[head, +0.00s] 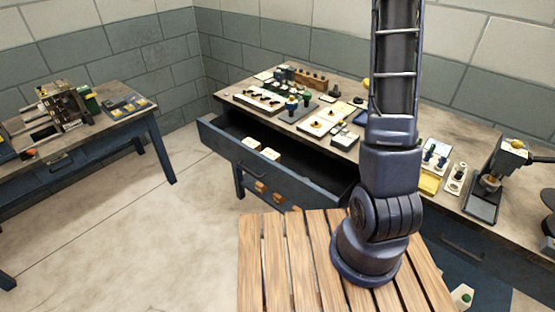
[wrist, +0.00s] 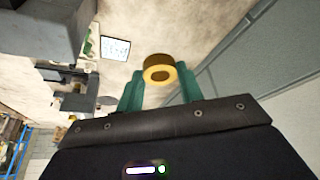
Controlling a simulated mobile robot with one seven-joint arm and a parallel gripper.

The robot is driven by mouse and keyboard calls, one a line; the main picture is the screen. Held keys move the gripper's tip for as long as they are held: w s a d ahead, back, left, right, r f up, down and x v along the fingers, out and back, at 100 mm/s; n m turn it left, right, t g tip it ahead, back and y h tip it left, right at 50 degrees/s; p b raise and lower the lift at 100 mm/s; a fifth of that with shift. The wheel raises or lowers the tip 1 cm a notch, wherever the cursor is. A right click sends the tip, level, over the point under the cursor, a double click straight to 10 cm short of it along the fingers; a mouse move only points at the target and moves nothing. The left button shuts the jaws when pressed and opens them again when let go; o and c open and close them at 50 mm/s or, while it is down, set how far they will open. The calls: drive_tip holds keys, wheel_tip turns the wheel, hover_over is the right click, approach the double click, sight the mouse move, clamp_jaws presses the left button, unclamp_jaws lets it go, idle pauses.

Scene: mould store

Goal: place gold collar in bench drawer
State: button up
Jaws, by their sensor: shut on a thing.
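The gold collar (wrist: 159,69) is a thick yellow ring with a dark hole, seen in the wrist view. My gripper (wrist: 160,82) is shut on it, with the collar held at the tips of its teal fingers. In the head view my arm rises past the top edge, so my gripper and the collar are out of that view. The bench drawer (head: 222,137) is pulled open below the workbench at the centre left. Its inside is dark, with two small white-topped blocks (head: 261,150) in it. My arm hides its right end.
The workbench (head: 362,148) carries trays, small parts and, at the right, a press (head: 507,160). A second bench (head: 95,132) with a machine stands at the left. A slatted wooden surface (head: 285,265) lies in front. The floor between the benches is clear.

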drive_tip(key=s+a+m+g, duration=0.1)
drive_tip(key=s+a+m, duration=0.15)
drive_tip(key=a, duration=1.65)
drive_tip(key=s+a+m+g, duration=0.1)
drive_tip(key=s+a+m, duration=0.15)
drive_tip(key=a, duration=1.65)
drive_tip(key=s+a+y, duration=0.1)
drive_tip(key=s+a, duration=0.8)
drive_tip(key=a, duration=0.2)
drive_tip(key=shift+m, duration=0.3)
wheel_tip(320, 180, down, 42)
drive_tip(key=shift+a+f, duration=0.1)
drive_tip(key=o, duration=0.6)
drive_tip(key=shift+f, duration=0.1)
drive_tip(key=o, duration=0.4)
drive_tip(key=shift+o, duration=0.2)
